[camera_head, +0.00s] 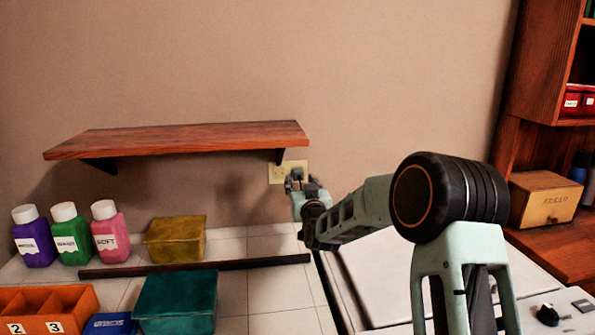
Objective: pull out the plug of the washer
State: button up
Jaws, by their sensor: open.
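A pale wall outlet (289,171) sits on the back wall, just below the right end of the wooden shelf. The gripper and wrist cover part of the outlet. I cannot make out the washer's plug or its cord, nor whether anything lies between the fingers. A white appliance top (375,275), which looks like the washer, is at the lower right, partly behind my arm, with a dark knob (547,314) at its front right.
A wooden shelf (190,138) juts from the wall left of my gripper. Several bottles (65,240), a yellow box (176,240), a teal box (175,300) and an orange divided tray (48,308) stand on the tiled counter. A bread box (543,200) is at right.

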aim_at(299, 177)
jog(key=w, duration=0.1)
jog(key=w+b, duration=0.1)
jog(key=w, duration=0.1)
jog(key=shift+w+a+f+b, duration=0.1)
jog(key=shift+a+b, duration=0.2)
jog(key=shift+a, duration=0.1)
jog(key=shift+w, duration=0.55)
jog(key=shift+b, duration=1.05)
dwell(0.4)
grip_shut()
jog(key=shift+s, duration=0.1)
jog(key=shift+s, duration=0.15)
jog(key=shift+s+d+b, duration=0.2)
jog(key=shift+s+b, duration=0.5)
jog(key=shift+s, duration=0.2)
jog(key=shift+s+d+b, duration=0.2)
jog(key=shift+s+b, duration=0.5)
jog(key=shift+s, duration=0.25)
jog(key=shift+s+d+b, duration=0.2)
jog(key=shift+s+b, duration=0.5)
jog(key=shift+s, duration=0.2)
